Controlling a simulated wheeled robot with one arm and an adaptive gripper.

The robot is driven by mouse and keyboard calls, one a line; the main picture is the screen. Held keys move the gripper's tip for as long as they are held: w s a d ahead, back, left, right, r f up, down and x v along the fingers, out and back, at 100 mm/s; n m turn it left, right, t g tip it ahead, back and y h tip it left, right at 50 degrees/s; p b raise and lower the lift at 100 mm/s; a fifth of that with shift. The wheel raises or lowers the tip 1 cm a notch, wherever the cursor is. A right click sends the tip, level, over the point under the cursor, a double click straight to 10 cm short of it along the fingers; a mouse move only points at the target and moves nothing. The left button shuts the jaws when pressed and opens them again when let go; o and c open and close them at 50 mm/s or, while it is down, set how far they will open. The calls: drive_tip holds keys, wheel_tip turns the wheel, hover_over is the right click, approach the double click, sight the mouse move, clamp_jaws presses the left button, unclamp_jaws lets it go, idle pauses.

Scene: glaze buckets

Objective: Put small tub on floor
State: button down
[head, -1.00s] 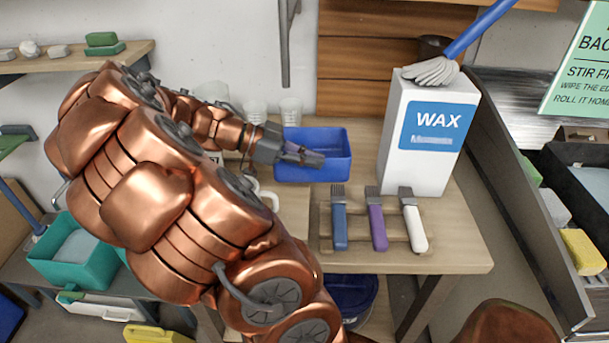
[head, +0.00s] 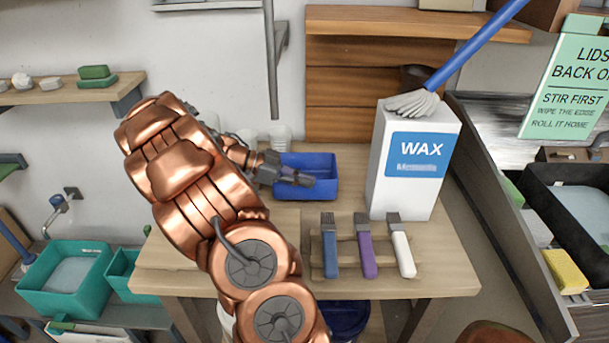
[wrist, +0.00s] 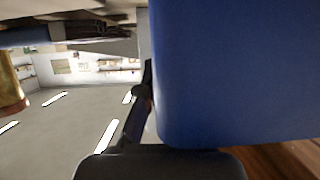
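A small blue tub (head: 328,178), open-topped and rectangular, is at the back middle of the wooden table, left of the wax box; its base appears at or near the tabletop. My gripper (head: 297,179) reaches in from the left, its dark fingers at the tub's front-left part, overlapping its wall and opening. In the wrist view a blue wall of the tub (wrist: 235,70) fills the right side very close up. One dark finger (wrist: 138,110) lies along its left edge. The other finger is hidden, so the grip on the wall is unclear.
The white wax box (head: 414,165) stands right of the tub with a mop head on top. A rack with several handled tools (head: 368,250) lies in front. Pale cups (head: 280,137) stand behind. Teal tubs (head: 62,280) are at left. A blue bucket (head: 345,318) is under the table.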

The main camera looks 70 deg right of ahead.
drive_tip(key=shift+w+d+f+p, duration=0.2)
drive_tip(key=shift+w+d+f, duration=0.05)
drive_tip(key=shift+d, duration=0.25)
drive_tip(key=shift+w+d+f+p, duration=0.2)
drive_tip(key=shift+d+f, duration=0.1)
drive_tip(key=shift+d, duration=0.2)
drive_tip(key=shift+w+d+f+p, duration=0.2)
drive_tip(key=shift+w+d+f, duration=0.05)
drive_tip(key=shift+d, duration=0.25)
drive_tip(key=shift+w+d+f, duration=0.2)
drive_tip(key=shift+d+f, duration=0.3)
drive_tip(key=shift+f, duration=0.2)
drive_tip(key=shift+f, duration=0.15)
drive_tip(key=c, duration=1.3)
unclamp_jaws()
drive_tip(key=shift+r, duration=0.2)
